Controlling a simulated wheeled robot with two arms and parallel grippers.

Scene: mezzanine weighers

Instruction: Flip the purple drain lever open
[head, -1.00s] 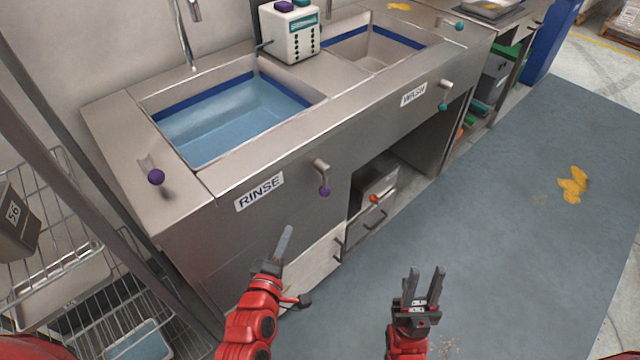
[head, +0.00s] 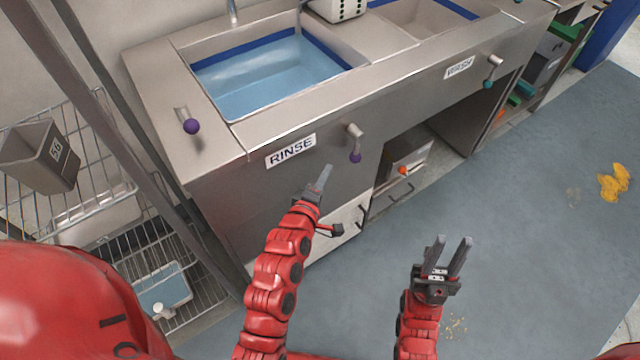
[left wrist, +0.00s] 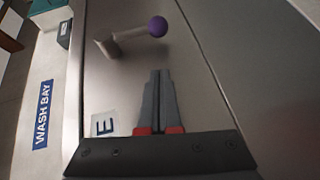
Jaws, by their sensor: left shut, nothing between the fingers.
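A drain lever with a purple knob (head: 355,157) sits on the sink's steel front, right of the RINSE label (head: 291,150). Its arm hangs down from its pivot in the head view. In the left wrist view the purple knob (left wrist: 157,26) is ahead of the fingertips. My left gripper (head: 325,173) is shut and empty, just left of and slightly below the knob, apparently apart from it. Its closed fingers also show in the left wrist view (left wrist: 160,75). My right gripper (head: 452,242) is open and empty over the floor.
Another purple-knobbed lever (head: 191,126) is on the counter left of the water-filled basin (head: 268,75). A teal-knobbed lever (head: 488,85) is by the WASH label. A wire rack (head: 165,265) stands left.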

